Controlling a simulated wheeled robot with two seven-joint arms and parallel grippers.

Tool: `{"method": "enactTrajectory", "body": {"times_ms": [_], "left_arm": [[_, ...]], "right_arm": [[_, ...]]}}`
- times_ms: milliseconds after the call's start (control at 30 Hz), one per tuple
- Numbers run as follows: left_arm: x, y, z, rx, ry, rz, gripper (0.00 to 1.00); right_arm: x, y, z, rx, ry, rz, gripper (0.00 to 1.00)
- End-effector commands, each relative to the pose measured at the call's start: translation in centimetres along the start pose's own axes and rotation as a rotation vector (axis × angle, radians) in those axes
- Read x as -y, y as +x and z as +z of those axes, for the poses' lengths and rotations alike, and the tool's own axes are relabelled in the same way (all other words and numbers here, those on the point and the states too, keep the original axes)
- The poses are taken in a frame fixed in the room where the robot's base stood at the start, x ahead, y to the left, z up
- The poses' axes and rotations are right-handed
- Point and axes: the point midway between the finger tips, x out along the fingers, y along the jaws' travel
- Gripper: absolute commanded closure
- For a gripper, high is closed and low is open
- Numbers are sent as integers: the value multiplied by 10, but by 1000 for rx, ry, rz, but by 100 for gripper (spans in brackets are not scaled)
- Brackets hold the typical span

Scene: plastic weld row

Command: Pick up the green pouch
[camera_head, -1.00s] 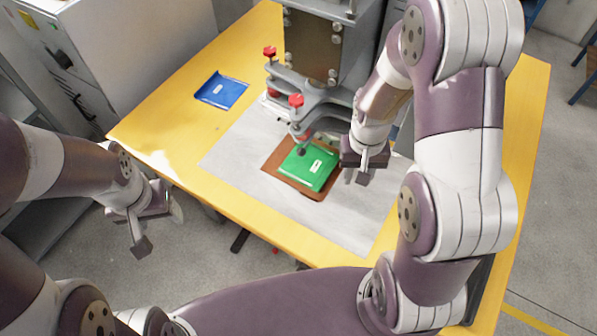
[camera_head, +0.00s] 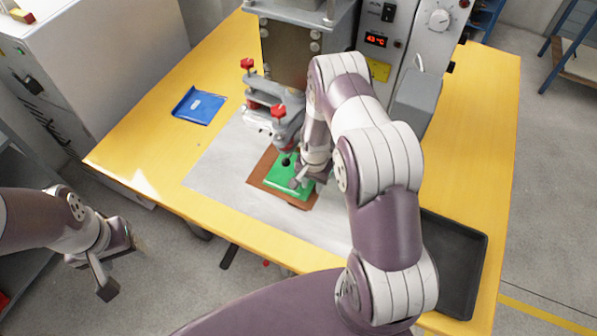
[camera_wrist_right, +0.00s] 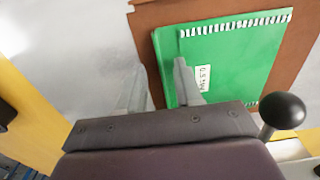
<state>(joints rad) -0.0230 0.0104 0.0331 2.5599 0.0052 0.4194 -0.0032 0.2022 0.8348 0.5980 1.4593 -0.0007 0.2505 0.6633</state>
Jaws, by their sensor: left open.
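The green pouch (camera_head: 284,187) lies flat on a brown mat (camera_head: 262,170) under the press. In the right wrist view the pouch (camera_wrist_right: 235,65) shows a white label and a striped edge. My right gripper (camera_head: 306,181) is over the pouch's right part and hides some of it. In the wrist view my right gripper (camera_wrist_right: 160,75) has its fingers apart, one over the pouch and one outside its edge over the grey sheet. I cannot tell if they touch it. My left gripper (camera_head: 117,268) is open and empty, off the table's left front side.
A blue pouch (camera_head: 199,106) lies at the back left of the yellow table (camera_head: 135,130). The press (camera_head: 300,60) with red-knobbed clamps (camera_head: 278,112) stands behind the green pouch. A black ball-ended lever (camera_wrist_right: 283,110) is close to my right gripper. A black tray (camera_head: 455,265) is at the right.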

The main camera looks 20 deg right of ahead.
Motion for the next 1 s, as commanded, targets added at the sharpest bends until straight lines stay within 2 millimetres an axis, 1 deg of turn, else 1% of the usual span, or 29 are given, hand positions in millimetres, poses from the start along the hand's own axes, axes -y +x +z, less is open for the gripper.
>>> {"method": "enactTrajectory", "body": {"times_ms": [100, 267, 367, 400, 767, 1000], "left_arm": [[0, -1, 0, 1, 0, 0, 38], [0, 0, 0, 1, 0, 0, 38], [0, 0, 0, 1, 0, 0, 38], [0, 0, 0, 1, 0, 0, 38], [0, -1, 0, 1, 0, 0, 38], [0, -8, -1, 1, 0, 0, 38]], "right_arm": [[0, 8, 0, -1, 0, -1, 65], [0, 8, 0, -1, 0, -1, 65], [0, 8, 0, -1, -1, -1, 94], [0, 8, 0, -1, -1, -1, 100], [0, 7, 0, -1, -1, -1, 100], [0, -3, -2, -1, -2, -1, 100]]}}
